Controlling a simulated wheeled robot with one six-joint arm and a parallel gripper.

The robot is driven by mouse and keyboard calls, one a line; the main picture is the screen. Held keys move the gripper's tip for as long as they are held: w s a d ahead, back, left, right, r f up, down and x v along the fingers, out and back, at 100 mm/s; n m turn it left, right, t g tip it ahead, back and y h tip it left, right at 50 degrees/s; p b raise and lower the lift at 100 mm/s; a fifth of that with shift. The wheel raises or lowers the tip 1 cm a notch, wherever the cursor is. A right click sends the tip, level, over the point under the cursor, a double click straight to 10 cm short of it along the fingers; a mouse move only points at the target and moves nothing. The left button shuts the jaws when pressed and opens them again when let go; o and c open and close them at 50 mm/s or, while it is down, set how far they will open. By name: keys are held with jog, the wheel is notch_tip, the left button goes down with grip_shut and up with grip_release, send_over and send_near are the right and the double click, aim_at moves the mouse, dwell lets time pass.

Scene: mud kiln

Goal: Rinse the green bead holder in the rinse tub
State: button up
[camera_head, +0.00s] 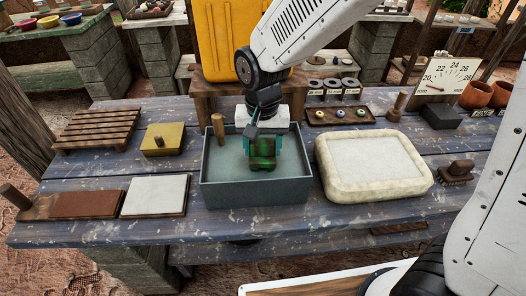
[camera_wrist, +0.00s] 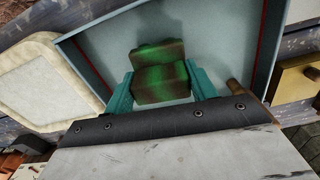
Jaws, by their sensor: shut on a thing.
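The green bead holder (camera_head: 263,153), mottled with brown patches, is between the teal fingers of my gripper (camera_head: 263,146). It also shows in the wrist view (camera_wrist: 160,74), with one teal finger (camera_wrist: 121,96) on each side. My gripper is shut on it and points down inside the grey rinse tub (camera_head: 225,194). The tub stands in the middle of the blue table and its inside looks pale blue-grey. I cannot tell whether the holder touches the tub's floor or water. A wooden peg or handle (camera_head: 218,128) stands at the tub's left back corner.
A padded cream tray (camera_head: 374,166) lies close on the right. On the left are a yellow block with a knob (camera_head: 163,139), a slatted wooden rack (camera_head: 97,129) and a white pad (camera_head: 155,195). A yellow container (camera_head: 228,40) stands behind the tub.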

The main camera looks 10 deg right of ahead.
jog(key=shift+r, duration=3.9)
